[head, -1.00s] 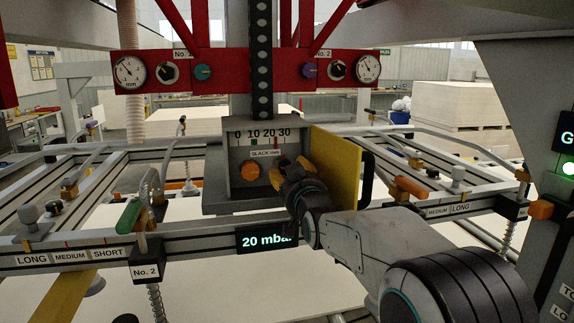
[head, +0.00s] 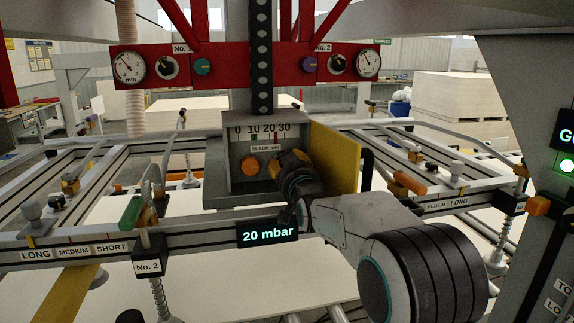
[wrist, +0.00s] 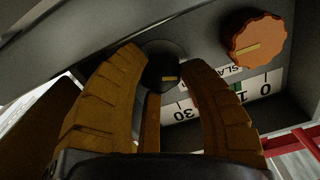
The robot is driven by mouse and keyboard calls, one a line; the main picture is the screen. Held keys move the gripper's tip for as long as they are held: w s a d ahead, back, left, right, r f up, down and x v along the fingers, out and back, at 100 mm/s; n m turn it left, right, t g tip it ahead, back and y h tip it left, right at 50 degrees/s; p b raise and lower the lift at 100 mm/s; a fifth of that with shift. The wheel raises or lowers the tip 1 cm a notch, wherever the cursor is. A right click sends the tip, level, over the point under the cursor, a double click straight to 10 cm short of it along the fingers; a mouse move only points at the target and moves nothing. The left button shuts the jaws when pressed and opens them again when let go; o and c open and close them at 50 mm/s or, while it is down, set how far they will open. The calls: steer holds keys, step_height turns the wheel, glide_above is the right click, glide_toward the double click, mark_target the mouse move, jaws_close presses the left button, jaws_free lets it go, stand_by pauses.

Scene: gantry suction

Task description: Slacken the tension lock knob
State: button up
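A grey slack box (head: 222,180) with a "SLACK mm" scale marked 0 to 30 stands in the middle of the head view. An orange knob (head: 250,166) is on its face at left; it also shows in the wrist view (wrist: 258,40). A dark round knob (wrist: 164,66) with a tan bar mark sits beside it. I cannot tell from labels which is the tension lock knob. My gripper (wrist: 168,60) is open, its yellow-brown fingers on either side of the dark knob. In the head view my gripper (head: 286,164) hides that knob.
A yellow panel (head: 338,158) stands open at the box's right side, close to my arm. A "20 mbar" display (head: 268,233) is below the box. A red beam (head: 225,68) with dials crosses above. Grey rails with clamps extend left and right.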

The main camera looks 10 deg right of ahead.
steer(key=shift+r, duration=0.1)
steer(key=c, duration=0.6)
steer(key=shift+o, duration=0.2)
steer(key=shift+n+b, duration=0.3)
steer(key=shift+b, duration=0.4)
steer(key=shift+n+b, duration=0.3)
steer(key=shift+n, duration=0.2)
steer(key=shift+r, duration=0.1)
steer(key=o, duration=0.9)
steer(key=shift+s, duration=0.1)
steer(key=s, duration=1.1)
steer(key=shift+s, duration=0.4)
